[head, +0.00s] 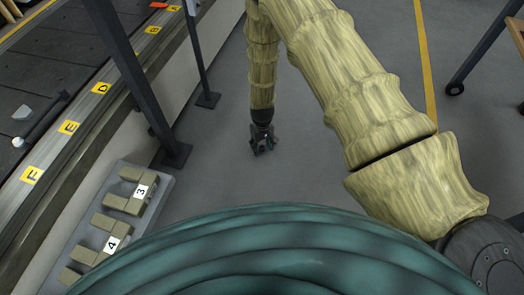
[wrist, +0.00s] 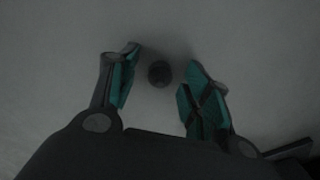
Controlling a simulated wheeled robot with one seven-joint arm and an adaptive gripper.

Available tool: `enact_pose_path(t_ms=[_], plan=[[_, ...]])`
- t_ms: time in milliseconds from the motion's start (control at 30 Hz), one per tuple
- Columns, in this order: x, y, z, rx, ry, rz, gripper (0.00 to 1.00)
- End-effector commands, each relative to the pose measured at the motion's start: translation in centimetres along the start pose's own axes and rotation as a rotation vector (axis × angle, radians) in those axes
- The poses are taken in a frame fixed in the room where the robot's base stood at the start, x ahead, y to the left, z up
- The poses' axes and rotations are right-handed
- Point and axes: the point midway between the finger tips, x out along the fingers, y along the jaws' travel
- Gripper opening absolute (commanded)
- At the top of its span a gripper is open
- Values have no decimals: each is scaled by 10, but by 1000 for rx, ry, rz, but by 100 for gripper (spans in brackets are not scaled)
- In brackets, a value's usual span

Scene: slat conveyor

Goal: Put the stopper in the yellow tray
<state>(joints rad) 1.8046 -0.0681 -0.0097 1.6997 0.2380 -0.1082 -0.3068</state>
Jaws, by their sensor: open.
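In the wrist view a small dark round thing (wrist: 160,74), possibly the stopper, shows against the grey floor between the fingers. It does not touch either finger, and the picture is too dim to show its shape. My gripper (wrist: 163,66) is open with teal finger pads on both sides of it. In the head view my gripper (head: 263,150) hangs low over the grey floor, pointing down, and hides whatever is under it. I see no yellow tray in either view.
A slat conveyor (head: 52,57) with yellow letter labels runs along the left. Dark posts with feet (head: 177,156) stand beside it. A grey board (head: 152,221) with tan blocks and labels 3 and 4 is at lower left. The floor (head: 330,165) around my gripper is clear.

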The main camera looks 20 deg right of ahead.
Motion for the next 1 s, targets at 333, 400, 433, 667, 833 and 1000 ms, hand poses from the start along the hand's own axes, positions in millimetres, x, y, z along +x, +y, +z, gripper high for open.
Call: enact_pose_path(t_ms=[333, 400, 433, 667, 833, 1000], plan=[[2, 0, 0, -1, 1, 0, 34], [2, 0, 0, -1, 1, 0, 22], [2, 0, 0, -1, 1, 0, 17], [2, 0, 0, -1, 1, 0, 10], [1, 0, 0, -1, 1, 0, 10], [-8, 0, 0, -1, 1, 0, 9]])
